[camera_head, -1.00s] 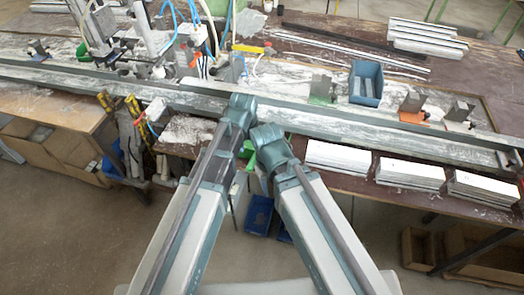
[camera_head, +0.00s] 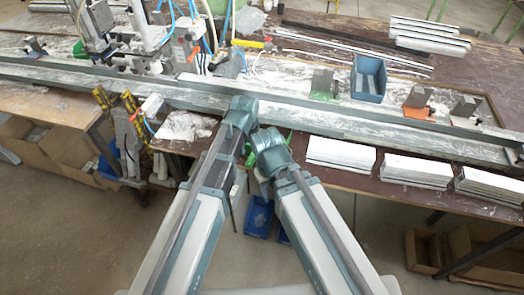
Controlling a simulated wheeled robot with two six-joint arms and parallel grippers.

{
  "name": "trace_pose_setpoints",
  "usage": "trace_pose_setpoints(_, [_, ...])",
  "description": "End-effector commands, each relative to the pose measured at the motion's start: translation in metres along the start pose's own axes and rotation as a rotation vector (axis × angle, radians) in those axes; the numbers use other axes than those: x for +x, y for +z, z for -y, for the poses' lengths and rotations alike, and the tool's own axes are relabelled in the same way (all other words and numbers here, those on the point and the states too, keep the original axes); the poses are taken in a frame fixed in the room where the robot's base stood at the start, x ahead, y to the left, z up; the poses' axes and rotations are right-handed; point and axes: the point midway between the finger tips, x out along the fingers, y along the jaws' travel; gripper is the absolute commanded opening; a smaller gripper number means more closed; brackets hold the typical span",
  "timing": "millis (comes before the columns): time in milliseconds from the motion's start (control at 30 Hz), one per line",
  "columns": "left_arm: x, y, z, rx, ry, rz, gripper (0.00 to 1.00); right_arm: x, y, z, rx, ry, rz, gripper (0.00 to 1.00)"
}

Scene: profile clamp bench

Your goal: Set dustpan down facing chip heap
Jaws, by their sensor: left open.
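My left gripper (camera_head: 240,110) is at the end of the arm from the left, over the front edge of the bench. It is open, but its fingers are hard to make out. My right gripper (camera_head: 266,143) is close beside it, and its fingers are hidden. Small green parts (camera_head: 251,160) show beside the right wrist; I cannot tell whether they belong to a dustpan. A pale grey heap (camera_head: 248,19) lies at the back of the bench, next to an upright green piece (camera_head: 220,6). I cannot tell for certain which is the dustpan.
A long metal profile (camera_head: 340,122) runs along the bench. A blue bin (camera_head: 369,76) and several clamp blocks with green or orange bases stand behind it. White stacks (camera_head: 341,154) lie along the front right edge. Hoses and a machine (camera_head: 150,35) crowd the back left.

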Motion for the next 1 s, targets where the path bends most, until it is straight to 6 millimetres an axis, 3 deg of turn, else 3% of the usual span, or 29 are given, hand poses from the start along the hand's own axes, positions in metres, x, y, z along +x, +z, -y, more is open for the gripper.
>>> trace_pose_setpoints(33, [0.015, 0.001, 0.0, 0.0, 0.0, 0.0, 0.65, 0.015, -0.001, 0.001, 0.0, 0.0, 0.0, 0.5])
trace_pose_setpoints(200, [0.033, 0.0, 0.0, 0.0, 0.0, 0.0, 0.65, 0.032, -0.002, 0.003, 0.0, 0.0, 0.0, 0.5])
trace_pose_setpoints(633, [0.036, 0.0, 0.0, 0.0, 0.0, 0.0, 0.63, 0.036, -0.002, 0.003, 0.0, 0.0, 0.0, 0.5])
trace_pose_setpoints(1000, [0.036, 0.0, 0.0, 0.0, 0.0, 0.0, 0.0, 0.036, -0.002, 0.003, 0.0, 0.0, 0.0, 0.5])
